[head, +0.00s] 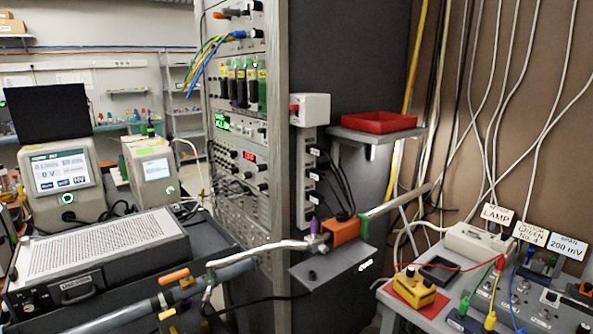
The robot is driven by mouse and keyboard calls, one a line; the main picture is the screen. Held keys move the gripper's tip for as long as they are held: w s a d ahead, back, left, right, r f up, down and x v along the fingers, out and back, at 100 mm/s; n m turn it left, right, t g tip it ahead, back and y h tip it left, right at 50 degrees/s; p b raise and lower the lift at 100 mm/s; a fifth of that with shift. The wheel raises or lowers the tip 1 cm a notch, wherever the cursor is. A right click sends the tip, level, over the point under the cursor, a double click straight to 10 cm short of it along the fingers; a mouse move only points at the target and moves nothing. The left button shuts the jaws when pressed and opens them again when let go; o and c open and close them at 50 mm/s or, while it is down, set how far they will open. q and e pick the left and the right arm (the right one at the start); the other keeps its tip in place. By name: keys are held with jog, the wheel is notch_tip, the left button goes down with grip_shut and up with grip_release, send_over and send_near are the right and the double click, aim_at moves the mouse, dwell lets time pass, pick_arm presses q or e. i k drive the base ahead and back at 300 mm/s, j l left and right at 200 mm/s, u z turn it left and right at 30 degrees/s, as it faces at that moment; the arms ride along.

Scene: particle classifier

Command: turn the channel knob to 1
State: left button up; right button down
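I cannot tell which control is the channel knob; no channel label or number is legible. A grey box (332,271) at the lower middle has one small dark knob (312,275) on its top. At the lower right, a grey panel (525,303) carries several small knobs and coloured plugs. The instrument rack (238,170) at the centre also has several black knobs, too small to read. Neither of my grippers shows in the head view.
A red tray (379,122) sits on a wall shelf. A yellow box (414,287) stands on the right table. A perforated grey unit (95,248) is at left. Cables hang at right.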

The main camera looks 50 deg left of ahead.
aim_at(246, 175)
jog(key=u, duration=1.75)
jog(key=i+j, duration=0.1)
jog(key=j, duration=0.4)
